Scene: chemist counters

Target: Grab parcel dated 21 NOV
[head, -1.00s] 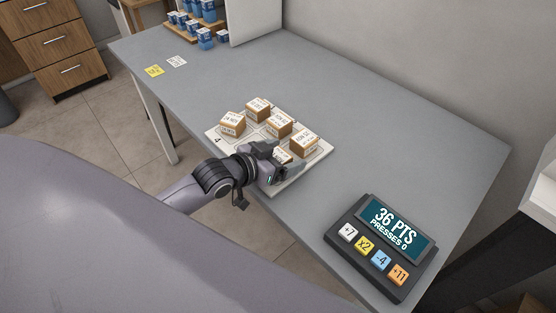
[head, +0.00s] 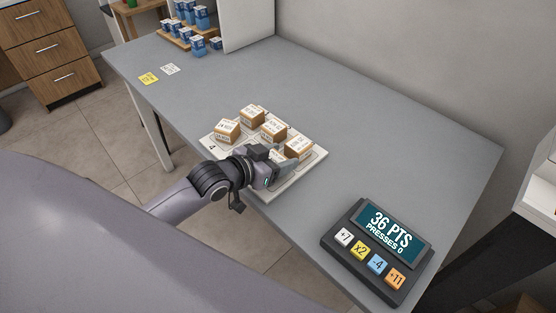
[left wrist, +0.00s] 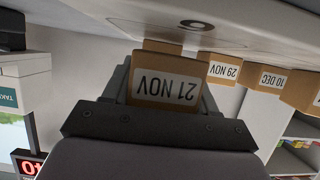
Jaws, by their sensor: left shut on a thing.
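The parcel dated 21 NOV (left wrist: 166,86) is a small brown box with a white label, upside down in the left wrist view. My left gripper (left wrist: 163,90) is shut on it, with a finger on each side. In the head view my left gripper (head: 272,172) is at the front edge of the white board (head: 303,180) and mostly hides this parcel. Other parcels stand on the board: the left one (head: 227,130), back one (head: 252,115), middle one (head: 273,130) and right one (head: 298,149). The wrist view shows labels 29 NOV (left wrist: 223,68) and 10 DEC (left wrist: 271,78). My right gripper is not in view.
A dark keypad (head: 372,255) reading "36 PTS, PRESSES 0" stands at the front right of the grey counter (head: 380,130). Blue boxes (head: 198,46) on a wooden rack and two notes, yellow (head: 148,79) and white (head: 170,69), are at the far left. The counter's middle is clear.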

